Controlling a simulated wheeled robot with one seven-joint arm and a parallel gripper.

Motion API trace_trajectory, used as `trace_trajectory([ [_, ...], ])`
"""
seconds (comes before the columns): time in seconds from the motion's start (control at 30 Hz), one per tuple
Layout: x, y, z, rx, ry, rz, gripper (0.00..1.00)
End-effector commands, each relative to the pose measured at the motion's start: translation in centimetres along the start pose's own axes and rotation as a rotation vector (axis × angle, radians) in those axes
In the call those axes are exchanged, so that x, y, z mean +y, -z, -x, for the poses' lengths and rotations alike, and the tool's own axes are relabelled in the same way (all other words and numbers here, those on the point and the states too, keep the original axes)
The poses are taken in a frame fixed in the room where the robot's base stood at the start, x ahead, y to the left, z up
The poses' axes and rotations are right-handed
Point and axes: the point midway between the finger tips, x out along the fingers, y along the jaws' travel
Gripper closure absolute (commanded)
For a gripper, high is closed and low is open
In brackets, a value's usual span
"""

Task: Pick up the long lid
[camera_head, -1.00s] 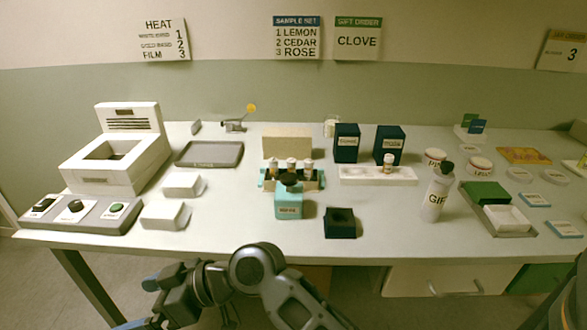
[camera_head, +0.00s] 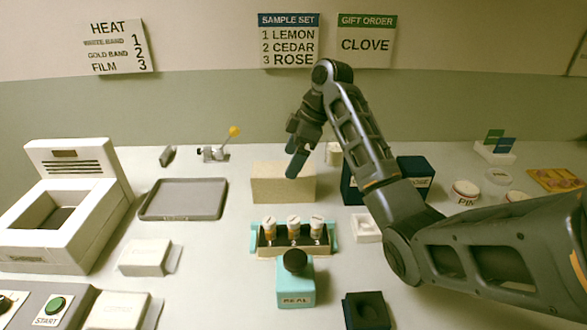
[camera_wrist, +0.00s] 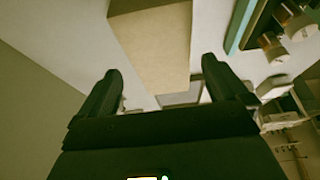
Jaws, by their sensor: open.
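The long lid appears to be the tan, box-shaped block (camera_head: 283,184) standing behind the row of bottles in the head view. In the wrist view the tan block (camera_wrist: 155,40) fills the upper middle, with its near end between the fingertips in the picture. My gripper (camera_head: 294,163) is above the block in the head view, tilted downward. In the wrist view my gripper (camera_wrist: 162,72) is open, its two fingers apart with nothing held. I cannot tell the exact gap between the fingers and the block.
A teal-ended holder (camera_head: 335,238) with three bottles stands in front of the block. A grey tray (camera_head: 184,199) lies left. Dark boxes (camera_head: 413,172) stand right, partly behind my arm. Bare table lies between tray and block.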

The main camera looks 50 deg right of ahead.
Motion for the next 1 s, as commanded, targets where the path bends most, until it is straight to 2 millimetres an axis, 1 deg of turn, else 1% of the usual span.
trace_trajectory([
  [0.1, -0.1, -0.4, -0.7, -0.009, 0.009, -0.002, 0.00],
  [0.37, -0.2, -0.3, -3.2, -0.007, 0.008, -0.003, 0.00],
  [0.6, -0.5, -0.3, -6.6, -0.006, 0.008, -0.001, 0.00],
  [0.7, -0.5, -0.4, -7.5, -0.006, 0.006, -0.002, 0.00],
  [0.97, -0.4, -0.3, -7.8, -0.005, 0.004, -0.001, 0.00],
  [1.0, -0.4, -0.3, -7.8, -0.005, 0.004, -0.001, 0.03],
])
